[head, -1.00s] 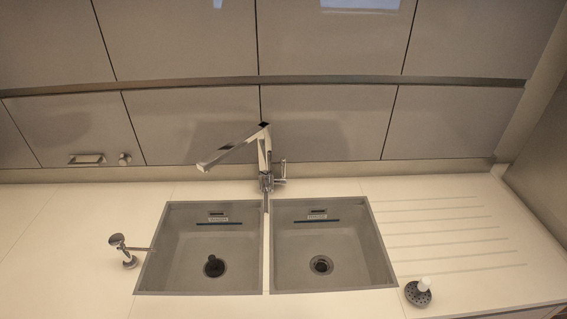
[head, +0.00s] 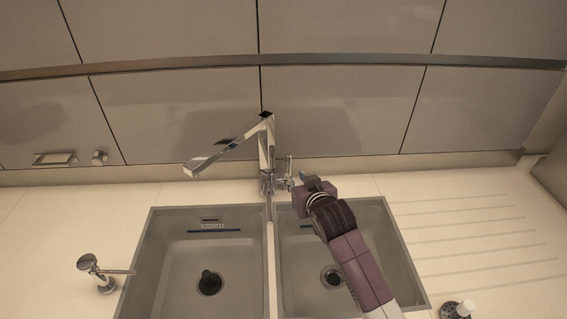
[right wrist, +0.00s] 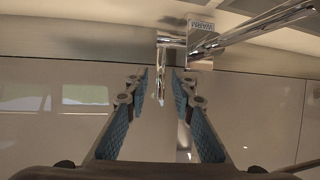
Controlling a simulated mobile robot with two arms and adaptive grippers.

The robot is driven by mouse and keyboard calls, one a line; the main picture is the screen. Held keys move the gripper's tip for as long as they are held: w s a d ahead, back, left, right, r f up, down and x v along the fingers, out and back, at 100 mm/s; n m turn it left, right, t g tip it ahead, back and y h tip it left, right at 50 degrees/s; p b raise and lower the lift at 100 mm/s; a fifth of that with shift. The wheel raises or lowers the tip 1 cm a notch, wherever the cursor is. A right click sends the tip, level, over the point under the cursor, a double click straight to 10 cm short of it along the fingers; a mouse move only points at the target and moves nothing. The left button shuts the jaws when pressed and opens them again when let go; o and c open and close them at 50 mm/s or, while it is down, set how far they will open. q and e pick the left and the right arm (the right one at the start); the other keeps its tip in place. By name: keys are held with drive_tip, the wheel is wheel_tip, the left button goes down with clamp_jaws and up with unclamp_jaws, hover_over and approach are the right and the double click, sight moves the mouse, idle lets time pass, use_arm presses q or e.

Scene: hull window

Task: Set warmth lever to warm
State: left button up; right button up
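The chrome faucet (head: 265,150) stands upright behind the two sinks, its spout slanting down to the left. Its small warmth lever (head: 289,166) sticks up on the right side. My right gripper (head: 297,181) reaches in from the lower right, close beside the lever. In the right wrist view, the blue-padded fingers of my right gripper (right wrist: 161,80) are open. The lever (right wrist: 161,86) shows between the fingertips with a gap on both sides. A "WARM" label (right wrist: 202,26) is on the faucet body. My left gripper is not in view.
The left sink basin (head: 165,255) is clear of my arm; the right basin (head: 405,270) lies under it. A chrome dispenser (head: 97,270) stands at the left. A round brush (head: 457,310) sits at the lower right. Cabinet fronts (head: 340,110) rise behind the faucet.

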sight(289, 166)
drive_tip(key=shift+w+a+r, duration=0.2)
drive_tip(key=shift+w+r, duration=0.35)
drive_tip(key=shift+w, duration=0.25)
drive_tip(key=shift+w+a+f+t+p, duration=0.1)
drive_tip(key=shift+w+f+t+p, duration=0.1)
drive_tip(key=shift+w, duration=0.25)
drive_tip(key=shift+w+a+f+t+p, duration=0.1)
drive_tip(key=shift+w+p, duration=0.05)
drive_tip(key=shift+w, duration=0.25)
drive_tip(key=shift+x, duration=2.4)
drive_tip(key=shift+w+f, duration=0.1)
drive_tip(key=shift+f, duration=0.05)
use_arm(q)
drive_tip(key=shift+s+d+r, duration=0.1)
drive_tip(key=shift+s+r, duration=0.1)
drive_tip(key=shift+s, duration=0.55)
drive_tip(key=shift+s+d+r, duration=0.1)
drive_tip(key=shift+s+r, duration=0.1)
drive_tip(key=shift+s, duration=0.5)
use_arm(e)
clamp_jaws()
